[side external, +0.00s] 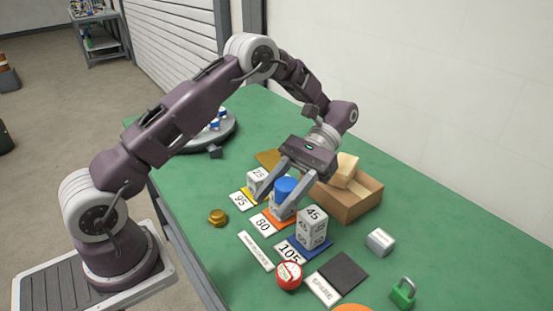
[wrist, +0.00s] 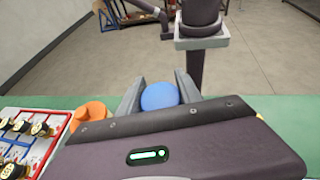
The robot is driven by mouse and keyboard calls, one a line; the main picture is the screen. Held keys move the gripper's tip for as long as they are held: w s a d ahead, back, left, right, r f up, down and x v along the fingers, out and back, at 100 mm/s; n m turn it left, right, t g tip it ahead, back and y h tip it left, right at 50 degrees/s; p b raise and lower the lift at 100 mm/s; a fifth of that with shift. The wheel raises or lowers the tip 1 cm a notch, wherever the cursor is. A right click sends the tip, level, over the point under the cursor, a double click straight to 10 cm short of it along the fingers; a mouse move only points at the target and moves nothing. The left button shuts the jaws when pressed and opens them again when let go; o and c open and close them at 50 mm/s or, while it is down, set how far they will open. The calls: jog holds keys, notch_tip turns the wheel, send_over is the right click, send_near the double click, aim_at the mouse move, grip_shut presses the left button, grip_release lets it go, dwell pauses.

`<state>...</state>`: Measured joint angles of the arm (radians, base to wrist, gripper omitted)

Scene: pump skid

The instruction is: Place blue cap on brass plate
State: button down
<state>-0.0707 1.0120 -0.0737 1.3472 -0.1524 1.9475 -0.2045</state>
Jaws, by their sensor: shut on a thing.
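The blue cap (side external: 286,187) is between the two fingers of my gripper (side external: 284,195), which is shut on it. In the side view the cap appears directly above a white block on the orange pad (side external: 270,223) by the "80" card; I cannot tell whether they touch. In the wrist view the rounded blue cap (wrist: 159,96) shows between the fingers (wrist: 157,92). A flat brass-coloured plate (side external: 268,158) lies on the green table behind my gripper, partly hidden by it.
A white block marked 45 (side external: 313,228) stands close in front of the gripper. A brass hex piece (side external: 217,217), red-and-white round item (side external: 289,275), grey cube (side external: 380,241) and green padlock (side external: 402,293) lie around. The table's far right is clear.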

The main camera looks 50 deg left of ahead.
jog(key=w+a+r+n+t+h, duration=0.2)
jog(key=w+a+n+t+h, duration=0.3)
jog(key=w+n+t, duration=0.4)
jog(key=w+a+r+n+t+h, duration=0.3)
jog(key=w+a+n+t+h, duration=0.4)
jog(key=w, duration=0.5)
notch_tip(320, 180, up, 6)
jog(key=n+t+y, duration=0.9)
jog(key=n+t, duration=0.1)
jog(key=n, duration=0.2)
send_over(277, 159)
jog(key=w, duration=0.3)
jog(key=f, duration=2.7)
jog(key=shift+s+d+f, duration=0.15)
jog(key=shift+d+f, duration=0.15)
jog(key=shift+f, duration=0.1)
jog(key=c, duration=0.8)
grip_release()
jog(key=shift+g, duration=0.3)
